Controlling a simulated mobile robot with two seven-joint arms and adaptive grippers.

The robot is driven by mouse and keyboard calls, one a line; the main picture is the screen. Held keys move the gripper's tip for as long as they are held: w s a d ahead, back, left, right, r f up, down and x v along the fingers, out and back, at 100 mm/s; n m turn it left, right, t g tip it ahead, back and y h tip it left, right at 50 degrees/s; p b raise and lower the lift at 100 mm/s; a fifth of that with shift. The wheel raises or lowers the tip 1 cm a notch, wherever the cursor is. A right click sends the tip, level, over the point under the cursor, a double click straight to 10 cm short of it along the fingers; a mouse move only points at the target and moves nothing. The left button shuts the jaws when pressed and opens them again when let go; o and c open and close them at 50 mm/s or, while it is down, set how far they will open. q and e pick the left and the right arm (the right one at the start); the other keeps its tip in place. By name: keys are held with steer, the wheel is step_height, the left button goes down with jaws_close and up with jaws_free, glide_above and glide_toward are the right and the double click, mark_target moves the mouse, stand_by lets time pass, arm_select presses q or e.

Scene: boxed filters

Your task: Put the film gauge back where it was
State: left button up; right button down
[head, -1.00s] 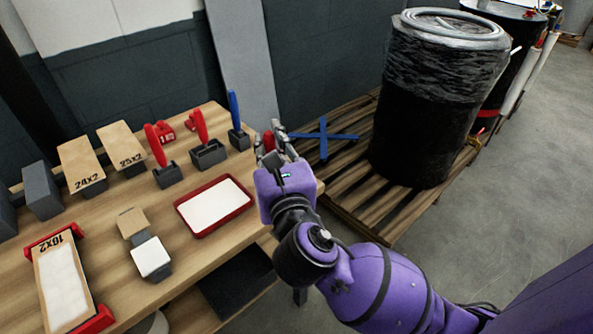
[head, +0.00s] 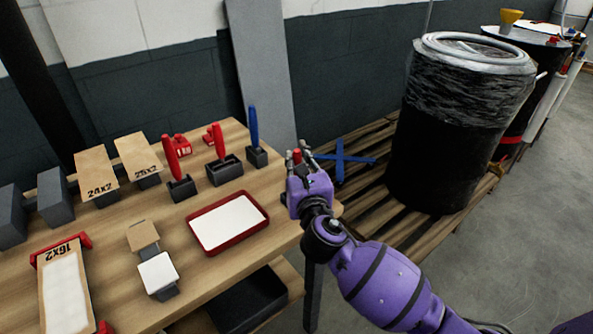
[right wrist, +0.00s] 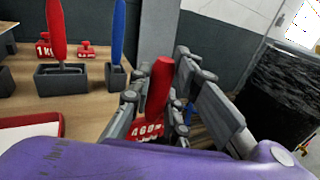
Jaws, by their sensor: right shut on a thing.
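A red piece (right wrist: 160,88) with a narrow upper part and white lettering on its lower block is between the fingers of my right gripper; I take it for the film gauge. In the head view only a bit of its red shows. My right gripper (head: 299,155) is shut on it near the table's right end. The right wrist view shows fingers on both sides of it, hiding part of the block. Whether the piece touches the table cannot be told. My left gripper is not in view.
The wooden table (head: 215,275) holds a red-rimmed tray (head: 262,226), a grey holder with a blue handle (head: 254,125), red-handled holders (head: 172,155) and small red weights (head: 176,147). Boxed filters (head: 97,172) stand at left. A blue cross (head: 340,160) and a wrapped drum (head: 440,150) are on the right.

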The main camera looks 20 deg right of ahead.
steer(key=shift+s+f, duration=0.1)
steer(key=shift+f, duration=1.3)
steer(key=shift+f, duration=0.15)
steer(key=c, duration=1.6)
jaws_free()
steer(key=shift+c, duration=0.2)
steer(key=shift+r, duration=0.2)
steer(key=s+a, duration=0.1)
steer(key=s, duration=1.1)
steer(key=shift+a+b, duration=0.3)
steer(key=shift+f, duration=0.15)
